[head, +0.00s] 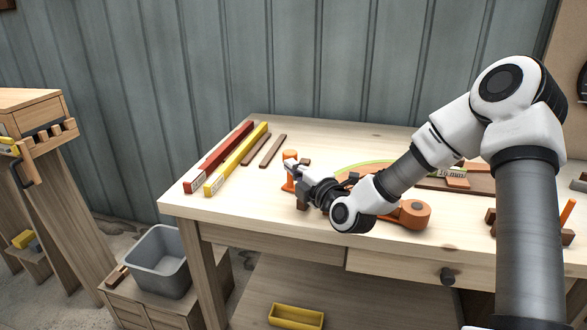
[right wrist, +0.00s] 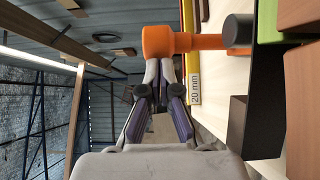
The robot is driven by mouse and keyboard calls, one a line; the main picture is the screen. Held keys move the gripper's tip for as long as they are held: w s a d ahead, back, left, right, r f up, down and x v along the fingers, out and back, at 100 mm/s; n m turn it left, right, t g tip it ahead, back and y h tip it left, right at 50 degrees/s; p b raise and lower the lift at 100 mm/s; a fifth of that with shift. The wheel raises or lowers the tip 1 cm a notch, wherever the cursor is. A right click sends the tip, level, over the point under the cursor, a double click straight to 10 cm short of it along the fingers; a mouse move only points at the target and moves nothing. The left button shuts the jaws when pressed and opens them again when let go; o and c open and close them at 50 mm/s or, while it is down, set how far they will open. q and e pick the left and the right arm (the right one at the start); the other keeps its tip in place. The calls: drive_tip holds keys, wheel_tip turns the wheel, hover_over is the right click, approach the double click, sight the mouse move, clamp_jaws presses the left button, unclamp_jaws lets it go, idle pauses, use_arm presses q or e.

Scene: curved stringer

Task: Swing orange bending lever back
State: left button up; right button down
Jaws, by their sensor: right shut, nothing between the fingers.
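An orange upright piece (head: 289,172) stands on the bench just by my right gripper's fingertips. In the right wrist view an orange round head (right wrist: 168,42) with an orange arm runs right to a dark round knob (right wrist: 239,28). My right gripper (head: 291,167) is shut and empty, its tips against or just short of that orange head; I cannot tell if they touch. A second orange part with a round end (head: 414,213) lies at the front of the bench, partly hidden by my right arm. Whether the two orange parts join is hidden. My left gripper is not in view.
A red bar (head: 219,158) and a yellow bar (head: 237,160) lie at the bench's left. A curved light-green strip (head: 362,164) lies behind my right arm. A grey bin (head: 160,262) stands left of the bench. The bench's front left corner is clear.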

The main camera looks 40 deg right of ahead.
drive_tip(key=shift+w+a, duration=0.1)
drive_tip(key=shift+a, duration=0.05)
